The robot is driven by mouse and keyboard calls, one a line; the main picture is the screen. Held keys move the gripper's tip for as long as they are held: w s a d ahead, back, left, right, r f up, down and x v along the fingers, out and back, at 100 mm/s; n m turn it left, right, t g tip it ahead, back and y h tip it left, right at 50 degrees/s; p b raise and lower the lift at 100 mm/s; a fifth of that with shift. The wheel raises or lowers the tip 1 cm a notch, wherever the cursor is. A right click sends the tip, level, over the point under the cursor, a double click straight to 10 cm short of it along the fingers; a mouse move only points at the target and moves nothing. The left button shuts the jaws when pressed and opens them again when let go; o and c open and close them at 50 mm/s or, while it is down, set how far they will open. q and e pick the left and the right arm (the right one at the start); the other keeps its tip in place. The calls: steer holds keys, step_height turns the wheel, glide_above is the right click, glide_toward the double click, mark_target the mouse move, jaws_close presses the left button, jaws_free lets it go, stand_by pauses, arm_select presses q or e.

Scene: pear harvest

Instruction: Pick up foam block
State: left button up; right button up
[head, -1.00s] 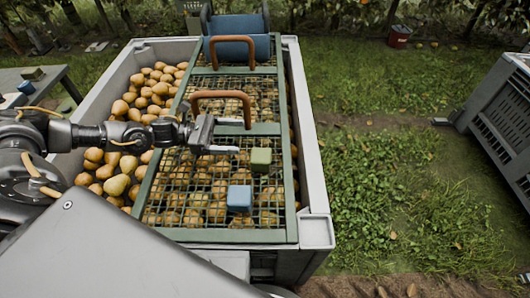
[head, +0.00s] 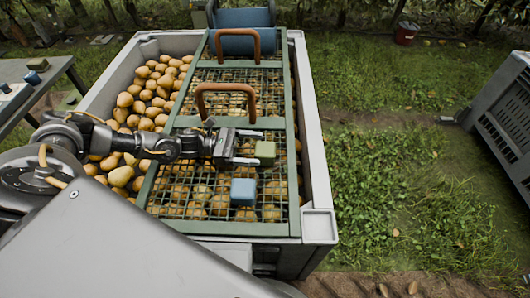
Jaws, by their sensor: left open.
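A small green block (head: 265,151) rests on the wire mesh over the pear bin. A blue block (head: 243,190) sits on the mesh nearer to me; I cannot tell which of the two is foam. My left gripper (head: 256,149) is open, with its fingers pointing right at the green block. One fingertip shows just beyond the block and the other on its near left side. I cannot tell whether they touch it. My right gripper is not in view.
The grey bin (head: 312,130) holds many pears (head: 150,95) under a green mesh frame with brown handles (head: 226,88). A blue roller (head: 240,42) lies at the far end. A table (head: 50,78) stands at left, another crate (head: 505,105) at right on grass.

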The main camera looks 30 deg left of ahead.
mark_target(263, 148)
arm_select(q)
steer(key=x, duration=0.3)
steer(key=shift+d, duration=0.2)
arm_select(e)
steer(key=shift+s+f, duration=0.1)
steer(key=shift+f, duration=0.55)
arm_select(q)
steer(key=c, duration=1.1)
steer(key=shift+o, duration=0.2)
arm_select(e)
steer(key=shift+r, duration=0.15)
